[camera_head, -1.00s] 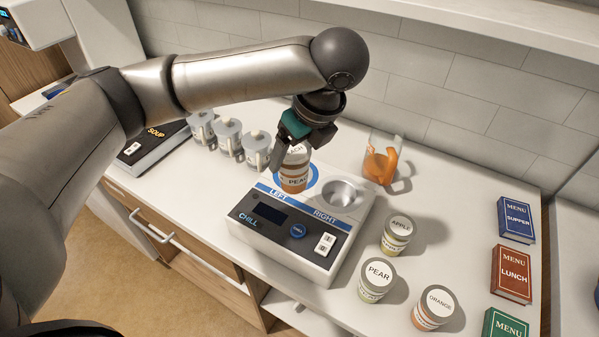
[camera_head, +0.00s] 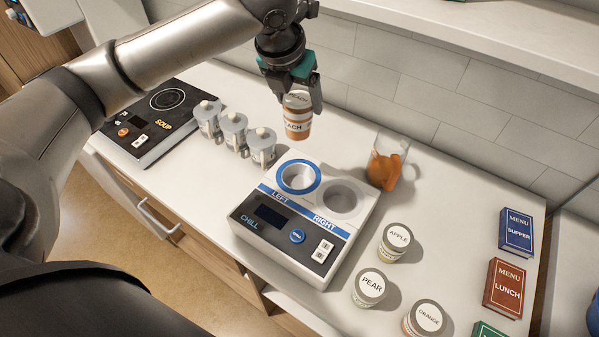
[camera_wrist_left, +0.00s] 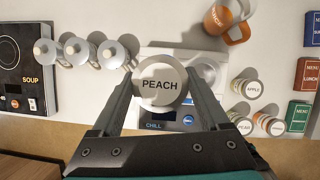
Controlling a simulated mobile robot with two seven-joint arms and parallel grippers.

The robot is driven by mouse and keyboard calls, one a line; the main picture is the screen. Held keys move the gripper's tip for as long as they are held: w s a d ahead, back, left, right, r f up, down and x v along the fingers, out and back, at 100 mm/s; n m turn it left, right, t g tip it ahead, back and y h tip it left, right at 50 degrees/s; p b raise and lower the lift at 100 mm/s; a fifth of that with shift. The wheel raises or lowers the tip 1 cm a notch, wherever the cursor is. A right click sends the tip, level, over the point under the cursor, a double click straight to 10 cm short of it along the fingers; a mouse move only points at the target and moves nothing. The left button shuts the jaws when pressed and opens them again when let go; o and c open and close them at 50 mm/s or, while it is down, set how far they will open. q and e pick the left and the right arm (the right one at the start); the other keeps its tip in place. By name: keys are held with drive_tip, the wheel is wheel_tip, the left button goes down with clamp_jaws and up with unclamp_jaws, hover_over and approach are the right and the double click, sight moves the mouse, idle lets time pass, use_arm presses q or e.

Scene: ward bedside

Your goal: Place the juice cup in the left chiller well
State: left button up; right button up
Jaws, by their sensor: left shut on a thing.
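My left gripper (camera_head: 295,97) is shut on a lidded cup labelled PEACH (camera_head: 298,121), held upright in the air above and behind the chiller (camera_head: 252,243). In the left wrist view the PEACH lid (camera_wrist_left: 161,86) sits between the two fingers. The chiller's left well (camera_head: 298,177), ringed in blue, looks empty. The right well (camera_head: 343,197) also looks empty. My right gripper is not in view.
Lidded cups labelled APPLE (camera_head: 397,238), PEAR (camera_head: 370,285) and ORANGE (camera_head: 426,318) stand right of the chiller. Several grey lidded pots (camera_head: 234,130) stand left of it, beside the soup warmer (camera_head: 150,115). Menu books (camera_head: 516,230) lie at right; a shelf (camera_head: 440,30) overhangs behind.

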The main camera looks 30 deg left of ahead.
use_arm(q)
wheel_tip(320, 180, down, 18)
drive_tip(key=shift+f+b, duration=0.25)
drive_tip(key=shift+b, duration=0.45)
drive_tip(key=shift+s, duration=0.1)
drive_tip(key=o, duration=1.4)
drive_tip(key=shift+f, duration=0.1)
drive_tip(key=p+v, duration=0.1)
drive_tip(key=v, duration=1.1)
